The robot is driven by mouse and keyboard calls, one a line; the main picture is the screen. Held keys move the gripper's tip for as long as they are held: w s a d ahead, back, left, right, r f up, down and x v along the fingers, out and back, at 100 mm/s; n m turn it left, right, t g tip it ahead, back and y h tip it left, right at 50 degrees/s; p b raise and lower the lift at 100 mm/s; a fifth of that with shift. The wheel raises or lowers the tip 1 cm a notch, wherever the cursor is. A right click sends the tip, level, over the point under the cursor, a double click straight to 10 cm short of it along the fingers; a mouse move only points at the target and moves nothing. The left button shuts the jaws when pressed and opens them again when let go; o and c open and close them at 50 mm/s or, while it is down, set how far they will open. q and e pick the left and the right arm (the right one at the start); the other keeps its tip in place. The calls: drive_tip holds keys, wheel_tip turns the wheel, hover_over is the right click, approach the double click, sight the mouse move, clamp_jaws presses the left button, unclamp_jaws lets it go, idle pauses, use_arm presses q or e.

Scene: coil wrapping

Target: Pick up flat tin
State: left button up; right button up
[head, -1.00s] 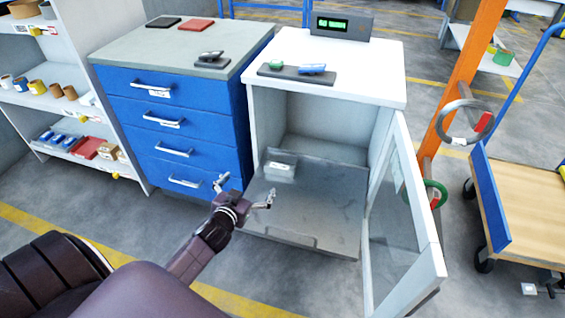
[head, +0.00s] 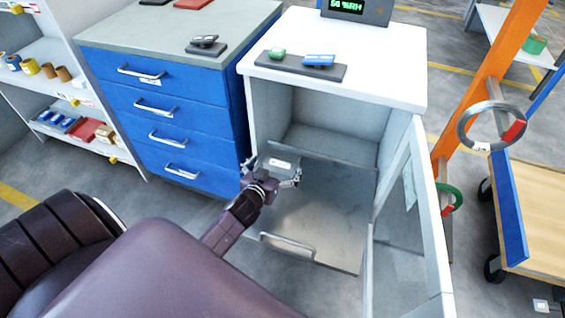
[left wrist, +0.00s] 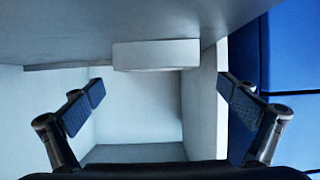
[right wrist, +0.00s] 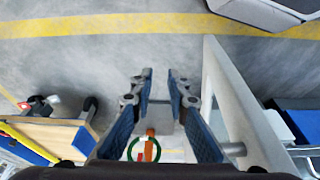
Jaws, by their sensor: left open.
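The flat tin (head: 281,164), a low silver-grey box with a white label, lies on the pulled-out grey metal shelf (head: 325,215) of the white cabinet. My left gripper (head: 271,174) is open at the tin's near side in the head view, one finger on each side of it. In the left wrist view the tin (left wrist: 156,54) is centred beyond the open fingers (left wrist: 160,89), apart from them. My right gripper (right wrist: 160,76) shows only in its wrist view, its fingers a narrow gap apart with nothing between them.
The cabinet door (head: 425,215) stands open at the right. A blue drawer unit (head: 165,115) stands close on the left. The cabinet top (head: 385,75) holds a dark tray and a display. A wooden-decked cart (head: 540,210) is further right.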

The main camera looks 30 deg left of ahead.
sight(282, 160)
use_arm(q)
drive_tip(key=shift+d+b+x, duration=0.15)
drive_tip(key=shift+b+x, duration=0.3)
drive_tip(key=shift+x, duration=0.85)
drive_tip(key=shift+d+b+x, duration=0.1)
drive_tip(key=shift+b+x, duration=0.35)
drive_tip(key=shift+x, duration=0.85)
drive_tip(key=shift+f, duration=0.15)
use_arm(e)
drive_tip(key=v, duration=0.7)
drive_tip(key=shift+w, duration=0.35)
use_arm(q)
drive_tip(key=shift+c, duration=0.4)
use_arm(e)
drive_tip(key=shift+d, duration=0.1)
use_arm(q)
drive_tip(key=c, duration=1.3)
